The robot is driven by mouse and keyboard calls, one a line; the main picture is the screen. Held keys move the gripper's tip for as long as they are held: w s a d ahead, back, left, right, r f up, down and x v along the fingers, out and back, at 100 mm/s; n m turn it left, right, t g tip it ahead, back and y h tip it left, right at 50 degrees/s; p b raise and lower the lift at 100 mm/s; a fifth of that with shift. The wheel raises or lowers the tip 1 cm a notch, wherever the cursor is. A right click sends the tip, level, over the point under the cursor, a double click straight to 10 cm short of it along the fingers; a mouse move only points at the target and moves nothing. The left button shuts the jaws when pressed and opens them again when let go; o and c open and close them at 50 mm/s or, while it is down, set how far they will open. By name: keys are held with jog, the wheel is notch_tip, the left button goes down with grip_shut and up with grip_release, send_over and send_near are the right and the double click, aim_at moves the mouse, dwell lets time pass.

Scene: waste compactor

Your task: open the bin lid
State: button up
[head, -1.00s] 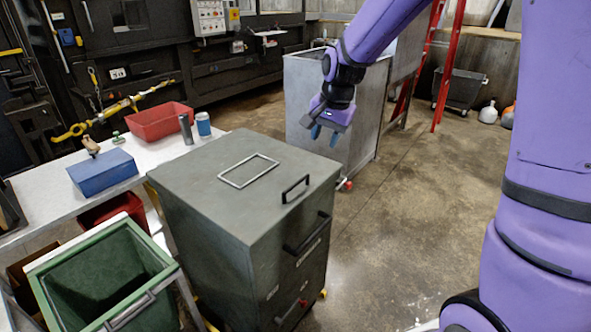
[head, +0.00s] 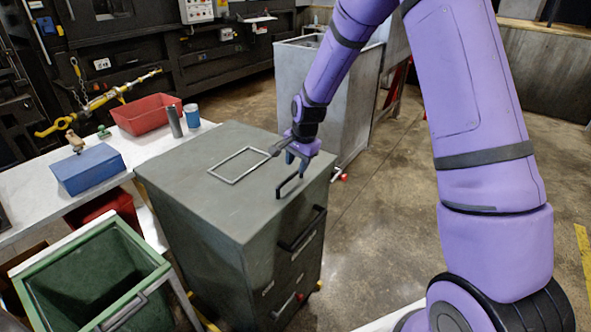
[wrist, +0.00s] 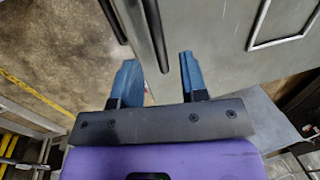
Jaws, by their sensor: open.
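The bin (head: 190,235) is a tall grey-green box with a flat lid (head: 205,160) on top, lying shut. A black bar handle (head: 287,184) stands on the lid near its right edge. My gripper (head: 297,166) is open above the handle, with its two blue fingers pointing down. In the wrist view, the lid handle (wrist: 155,35) lies in line with the gap between the fingers of my gripper (wrist: 158,66), and nothing is gripped. Whether a finger touches the handle cannot be told.
Another black handle (head: 303,230) sits on the bin's front face. A thin metal frame (head: 238,165) lies on the lid. A green open bin (head: 150,290) and a white table (head: 25,190) with a blue box (head: 92,172) and red tray (head: 140,117) stand left.

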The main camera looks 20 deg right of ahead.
jog(key=shift+w+a+f, duration=0.1)
jog(key=shift+w+f, duration=0.05)
jog(key=shift+f, duration=0.6)
jog(key=shift+w+a+f, duration=0.1)
jog(key=shift+f, duration=0.6)
